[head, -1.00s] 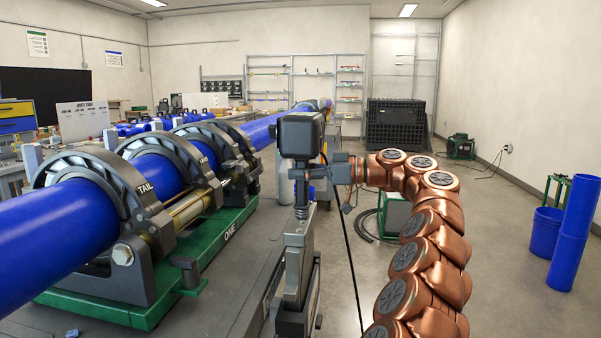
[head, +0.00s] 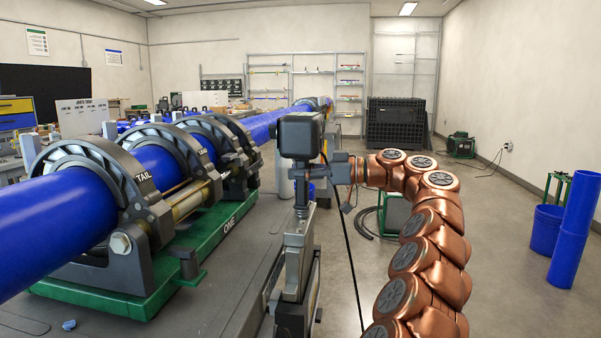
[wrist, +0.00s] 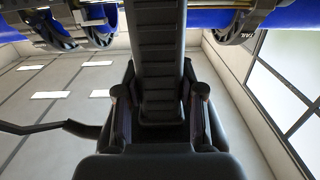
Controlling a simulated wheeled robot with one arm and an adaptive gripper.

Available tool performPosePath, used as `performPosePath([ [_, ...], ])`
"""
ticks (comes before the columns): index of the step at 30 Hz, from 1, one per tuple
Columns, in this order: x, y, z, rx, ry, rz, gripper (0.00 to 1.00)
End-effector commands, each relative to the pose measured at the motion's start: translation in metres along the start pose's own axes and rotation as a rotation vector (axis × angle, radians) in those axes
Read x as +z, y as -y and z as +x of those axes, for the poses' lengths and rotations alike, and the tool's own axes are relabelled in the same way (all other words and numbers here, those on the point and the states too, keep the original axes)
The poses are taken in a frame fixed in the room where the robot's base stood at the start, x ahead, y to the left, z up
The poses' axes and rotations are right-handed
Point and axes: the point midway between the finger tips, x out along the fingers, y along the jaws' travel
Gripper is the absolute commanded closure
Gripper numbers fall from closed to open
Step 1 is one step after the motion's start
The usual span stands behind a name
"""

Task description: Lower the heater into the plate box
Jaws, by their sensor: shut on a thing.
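The heater (head: 300,135) has a dark, boxy head on a narrow stem and hangs upright left of my arm in the head view. My gripper (head: 345,170) reaches it from the right, just below the head, and is shut on it. In the wrist view a dark ribbed part of the heater (wrist: 158,65) fills the middle, with the gripper fingers (wrist: 160,95) on either side of it. Below the stem, a grey upright metal piece (head: 297,270) stands by the cart's right edge; I cannot tell where heater plate ends and plate box begins. The box opening is hidden.
A blue pipe (head: 45,230) runs through black clamp rings on the green-framed cart (head: 150,285) at left. A dark cable (head: 352,250) hangs beside the heater. Blue cylinders (head: 572,230) stand at right. The floor between is open.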

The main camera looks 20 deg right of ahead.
Motion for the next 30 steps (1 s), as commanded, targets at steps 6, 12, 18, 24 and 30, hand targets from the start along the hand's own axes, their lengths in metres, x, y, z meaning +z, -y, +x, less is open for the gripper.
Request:
performPosePath([
  [6, -0.003, 0.002, -0.001, 0.001, -0.013, -0.011, 1.0],
  [12, 0.001, 0.002, -0.001, 0.001, -0.013, -0.011, 1.0],
  [18, 0.006, 0.002, -0.001, 0.001, -0.013, -0.011, 1.0],
  [24, 0.01, 0.002, 0.0, 0.001, -0.013, -0.011, 1.0],
  [30, 0.015, 0.002, 0.0, 0.001, -0.013, -0.011, 1.0],
])
